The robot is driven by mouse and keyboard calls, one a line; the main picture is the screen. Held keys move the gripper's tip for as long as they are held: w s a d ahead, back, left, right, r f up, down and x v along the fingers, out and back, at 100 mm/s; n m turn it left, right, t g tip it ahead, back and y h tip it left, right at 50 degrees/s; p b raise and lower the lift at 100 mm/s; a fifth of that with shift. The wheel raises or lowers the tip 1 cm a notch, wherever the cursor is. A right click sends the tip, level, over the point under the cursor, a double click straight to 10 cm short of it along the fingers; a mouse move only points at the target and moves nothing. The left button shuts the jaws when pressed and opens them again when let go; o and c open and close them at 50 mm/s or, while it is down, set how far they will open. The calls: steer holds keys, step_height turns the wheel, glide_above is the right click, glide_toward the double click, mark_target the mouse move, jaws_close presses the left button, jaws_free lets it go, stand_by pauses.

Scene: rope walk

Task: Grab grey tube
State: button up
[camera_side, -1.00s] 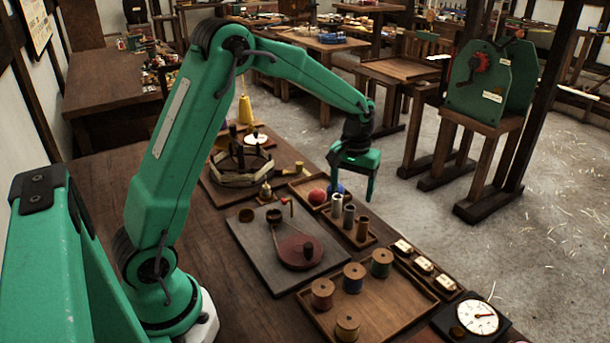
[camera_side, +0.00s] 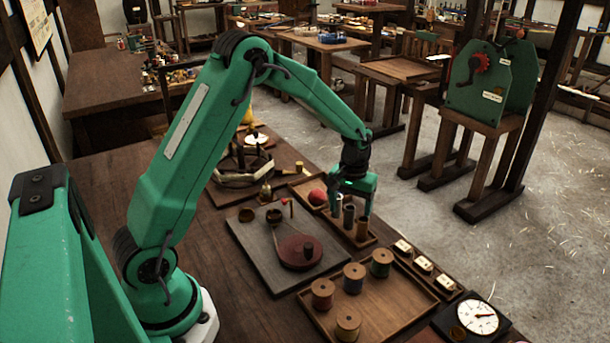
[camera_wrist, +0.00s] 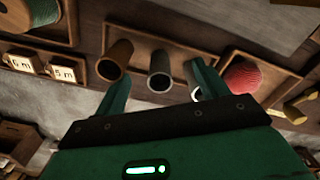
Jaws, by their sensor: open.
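Three upright tubes stand in a row in a small wooden tray (camera_side: 375,240). The grey tube (camera_side: 349,217) is the middle one. A brown tube (camera_side: 362,229) stands at one side of it and a paler, silvery tube (camera_side: 336,206) at the other. My gripper (camera_side: 350,203) is open and points down over the row. In the wrist view, the grey tube (camera_wrist: 159,78) shows between the two fingers of my gripper (camera_wrist: 161,82). The brown tube (camera_wrist: 115,60) is outside the left finger; the silvery tube (camera_wrist: 195,85) is partly hidden by the right finger.
A red ball of twine (camera_side: 317,197) sits in a tray behind the tubes. A tray of several spools (camera_side: 353,278) and labelled blocks (camera_side: 423,265) are nearer the front. A grey board with a round dark-red disc (camera_side: 299,252) lies left. The neighbouring tubes stand close to the fingers.

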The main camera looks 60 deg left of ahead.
steer(key=shift+c, duration=0.2)
steer(key=c, duration=1.3)
steer(key=shift+r, duration=0.15)
steer(key=shift+r, duration=3.9)
